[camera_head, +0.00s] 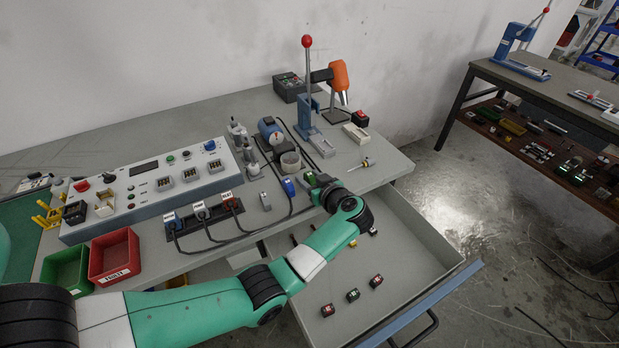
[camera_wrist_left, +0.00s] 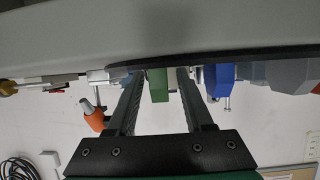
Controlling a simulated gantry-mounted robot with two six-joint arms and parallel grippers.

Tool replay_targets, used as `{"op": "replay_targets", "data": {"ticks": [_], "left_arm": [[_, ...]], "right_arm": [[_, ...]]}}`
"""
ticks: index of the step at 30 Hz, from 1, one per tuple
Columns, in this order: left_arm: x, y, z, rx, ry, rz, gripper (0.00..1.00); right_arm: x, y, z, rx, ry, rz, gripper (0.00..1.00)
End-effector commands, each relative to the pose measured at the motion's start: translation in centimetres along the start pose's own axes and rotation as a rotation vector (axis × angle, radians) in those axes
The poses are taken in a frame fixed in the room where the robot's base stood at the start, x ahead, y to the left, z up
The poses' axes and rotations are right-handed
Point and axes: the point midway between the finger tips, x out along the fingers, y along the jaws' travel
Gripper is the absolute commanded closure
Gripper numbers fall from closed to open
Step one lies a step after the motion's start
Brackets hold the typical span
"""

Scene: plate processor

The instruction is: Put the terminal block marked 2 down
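A green block (camera_head: 309,178) stands on the grey table near its front edge, beside a blue block (camera_head: 289,187). No number can be read on the green block, so I cannot tell whether it is the one marked 2. My left gripper (camera_head: 318,190) is at the green block. In the left wrist view the green block (camera_wrist_left: 157,85) is between the fingers of my left gripper (camera_wrist_left: 161,82), with a gap showing at its right side. The fingers look apart. The blue block (camera_wrist_left: 220,78) is to the right there. My right gripper is not in view.
An open drawer (camera_head: 405,270) below the table holds several small red and green blocks. A control panel (camera_head: 150,190) with cables, a red bin (camera_head: 113,257) and a green bin (camera_head: 66,268) are on the left. A blue press (camera_head: 306,115) and a screwdriver (camera_head: 366,163) are further back.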

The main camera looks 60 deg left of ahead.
Motion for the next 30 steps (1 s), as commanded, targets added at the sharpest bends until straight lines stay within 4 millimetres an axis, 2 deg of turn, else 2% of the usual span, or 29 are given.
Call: {"op": "replay_targets", "data": {"ticks": [5,11,12,13,15,18,21,25,30], "left_arm": [[0.0,0.0,0.1,-0.001,0.000,0.000,0.48],[0.3,0.0,0.8,-0.004,0.001,0.001,0.48],[-0.4,0.1,0.2,-0.001,0.001,0.003,0.48],[-1.7,0.1,-0.7,0.002,0.000,0.004,0.48],[-3.8,0.0,-1.0,0.005,0.001,0.004,0.48],[-6.3,-0.5,-0.8,0.005,0.000,0.004,0.48],[-8.6,-0.4,-0.4,0.003,0.001,0.003,0.48],[-10.7,-0.5,-0.1,0.002,0.000,0.002,0.48],[-11.6,-0.5,0.2,0.001,0.001,-0.001,0.48]], "right_arm": [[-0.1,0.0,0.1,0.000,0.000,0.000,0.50],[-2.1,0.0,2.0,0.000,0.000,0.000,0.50],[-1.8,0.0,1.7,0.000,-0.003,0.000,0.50],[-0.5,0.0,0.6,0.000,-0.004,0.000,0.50],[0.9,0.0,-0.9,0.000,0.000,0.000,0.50],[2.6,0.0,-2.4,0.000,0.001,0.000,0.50],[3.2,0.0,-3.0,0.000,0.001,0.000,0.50],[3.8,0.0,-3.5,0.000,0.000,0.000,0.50],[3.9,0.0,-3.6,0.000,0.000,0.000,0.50]]}}
